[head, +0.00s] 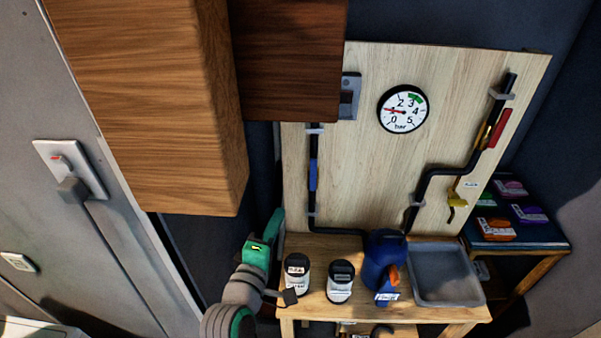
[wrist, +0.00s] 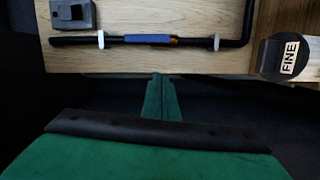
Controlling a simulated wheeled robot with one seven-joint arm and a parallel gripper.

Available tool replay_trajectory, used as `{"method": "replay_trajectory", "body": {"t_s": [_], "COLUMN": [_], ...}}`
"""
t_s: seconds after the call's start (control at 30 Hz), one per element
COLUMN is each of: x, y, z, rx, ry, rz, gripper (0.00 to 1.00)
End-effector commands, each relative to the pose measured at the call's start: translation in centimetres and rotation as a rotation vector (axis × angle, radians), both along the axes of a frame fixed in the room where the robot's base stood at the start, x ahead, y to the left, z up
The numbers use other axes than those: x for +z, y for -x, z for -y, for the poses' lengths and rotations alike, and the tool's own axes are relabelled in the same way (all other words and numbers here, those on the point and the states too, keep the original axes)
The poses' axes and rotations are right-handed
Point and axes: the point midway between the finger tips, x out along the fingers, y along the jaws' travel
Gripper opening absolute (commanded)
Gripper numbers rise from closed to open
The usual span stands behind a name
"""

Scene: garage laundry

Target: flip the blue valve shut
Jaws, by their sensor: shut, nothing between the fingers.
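The blue valve handle (head: 312,175) lies along the vertical black pipe at the left of the wooden panel. In the wrist view the blue handle (wrist: 148,39) lies in line with the pipe, between two white clips, with a bit of orange-brown at its right end. My green gripper (head: 277,220) is shut and empty, to the left of and below the handle in the head view. In the wrist view its closed fingertips (wrist: 160,80) point toward the panel edge, apart from the handle. The valve body is mostly hidden behind the handle.
A gauge (head: 403,109) reads near 1. A yellow handle (head: 456,201) and a red one (head: 499,128) sit on the right pipe. Two jars (head: 297,273) (head: 340,281), a blue jug (head: 383,262) and a grey tray (head: 445,301) stand below. A wooden cabinet (head: 150,110) hangs upper left.

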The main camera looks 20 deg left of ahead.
Motion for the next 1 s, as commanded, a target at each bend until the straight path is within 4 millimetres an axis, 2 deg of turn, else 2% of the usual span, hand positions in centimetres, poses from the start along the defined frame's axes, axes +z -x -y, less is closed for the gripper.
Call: {"method": "replay_trajectory", "body": {"t_s": [0.03,0.1,0.3,0.77,0.87,1.0], "x": [1.7,3.3,5.6,5.8,5.8,5.8], "y": [-0.3,-0.5,-0.6,-0.9,-1.7,-3.7], "z": [-0.6,-1.1,-1.7,-1.7,-1.7,-1.8], "rx": [-0.005,-0.017,-0.038,-0.042,-0.043,-0.044], "ry": [0.026,0.060,0.112,0.119,0.119,0.119], "rz": [0.019,0.033,0.051,0.051,0.051,0.051], "gripper": [0.00,0.00,0.00,0.00,0.00,0.00]}}
